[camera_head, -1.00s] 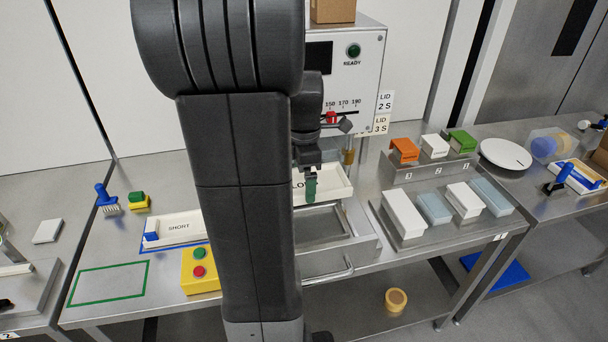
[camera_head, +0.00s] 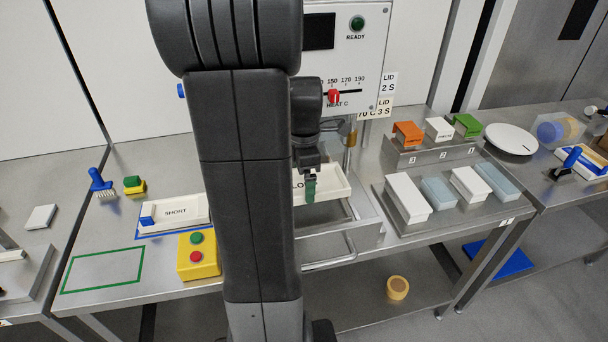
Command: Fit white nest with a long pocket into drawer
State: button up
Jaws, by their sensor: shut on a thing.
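The white nest (camera_head: 328,190) shows label letters starting "LO"; its left part is hidden behind my arm. My gripper (camera_head: 310,190), with green fingertips, is shut on its near wall. The nest is over the back part of the open metal drawer (camera_head: 368,236). I cannot tell how large the gap under it is. The drawer's front and bar handle (camera_head: 330,264) face the near side; its left side is hidden by my arm. Another white nest marked SHORT (camera_head: 178,213) lies left of my arm in a blue outline.
A yellow box with green and red buttons (camera_head: 198,260) stands left of the drawer. The control panel (camera_head: 345,70) rises behind it. White and blue-grey blocks (camera_head: 407,198) stand on a metal tray at right. The green-outlined area (camera_head: 103,271) is empty.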

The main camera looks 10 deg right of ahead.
jog(key=shift+f+b, duration=2.05)
jog(key=shift+f, duration=0.8)
jog(key=shift+f+b, duration=0.75)
jog(key=shift+f, duration=0.55)
dwell(0.6)
jog(key=o, duration=0.7)
jog(key=shift+f, duration=0.1)
jog(key=shift+c, duration=0.2)
jog(key=shift+s+f, duration=0.15)
jog(key=shift+s, duration=0.05)
